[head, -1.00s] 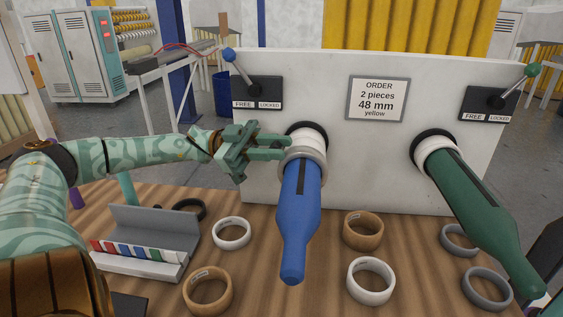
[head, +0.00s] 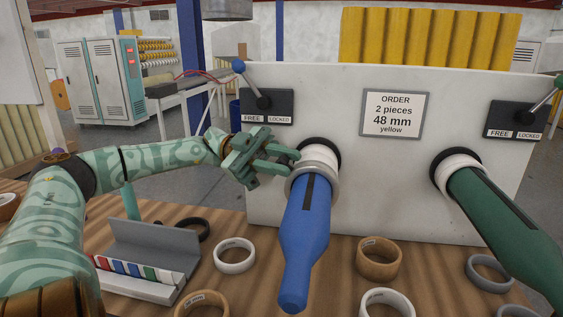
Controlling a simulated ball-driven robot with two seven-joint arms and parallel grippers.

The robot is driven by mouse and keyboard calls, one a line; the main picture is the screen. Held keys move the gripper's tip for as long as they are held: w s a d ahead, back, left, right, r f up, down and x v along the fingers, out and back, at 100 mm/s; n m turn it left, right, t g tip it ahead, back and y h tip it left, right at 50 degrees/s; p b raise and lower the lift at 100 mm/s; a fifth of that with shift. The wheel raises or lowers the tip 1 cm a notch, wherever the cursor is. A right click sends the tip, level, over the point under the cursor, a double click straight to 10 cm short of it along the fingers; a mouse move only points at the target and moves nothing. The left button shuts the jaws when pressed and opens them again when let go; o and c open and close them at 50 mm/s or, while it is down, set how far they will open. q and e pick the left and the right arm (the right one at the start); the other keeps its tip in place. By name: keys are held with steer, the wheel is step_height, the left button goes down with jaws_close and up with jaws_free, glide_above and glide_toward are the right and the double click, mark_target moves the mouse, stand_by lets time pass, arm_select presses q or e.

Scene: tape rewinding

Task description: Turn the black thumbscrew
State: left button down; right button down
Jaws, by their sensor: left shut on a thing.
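My left gripper (head: 284,162) is at the left side of the grey collar (head: 305,181) at the base of the blue spindle (head: 302,245). It is shut, with its fingertips touching or very close to the collar's edge. The black thumbscrew does not show clearly; the fingers cover the place where they grip. My right gripper is not in view.
A green spindle (head: 500,220) sticks out of the white panel (head: 400,205) at right. Levers with FREE and LOCKED plates (head: 267,107) sit above both spindles. Several tape rolls and a grey tray (head: 155,242) lie on the wooden table below.

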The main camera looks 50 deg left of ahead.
mark_target(279, 159)
arm_select(q)
steer(key=c, duration=1.2)
jaws_free()
steer(key=shift+r, duration=0.1)
steer(key=r, duration=0.1)
steer(key=r+p, duration=0.1)
steer(key=r, duration=0.1)
steer(key=r+p, duration=0.1)
steer(key=shift+s+d+r, duration=0.2)
steer(key=shift+s+r, duration=0.1)
steer(key=shift+s, duration=0.05)
steer(key=s+d+r+p, duration=0.8)
steer(key=s+p, duration=0.2)
steer(key=p, duration=1.1)
steer(key=shift+d, duration=0.35)
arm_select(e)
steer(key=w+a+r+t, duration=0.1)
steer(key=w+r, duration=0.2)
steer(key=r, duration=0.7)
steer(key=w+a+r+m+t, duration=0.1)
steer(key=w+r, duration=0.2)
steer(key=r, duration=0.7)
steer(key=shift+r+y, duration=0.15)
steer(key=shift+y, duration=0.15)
arm_select(q)
steer(key=shift+r, duration=0.1)
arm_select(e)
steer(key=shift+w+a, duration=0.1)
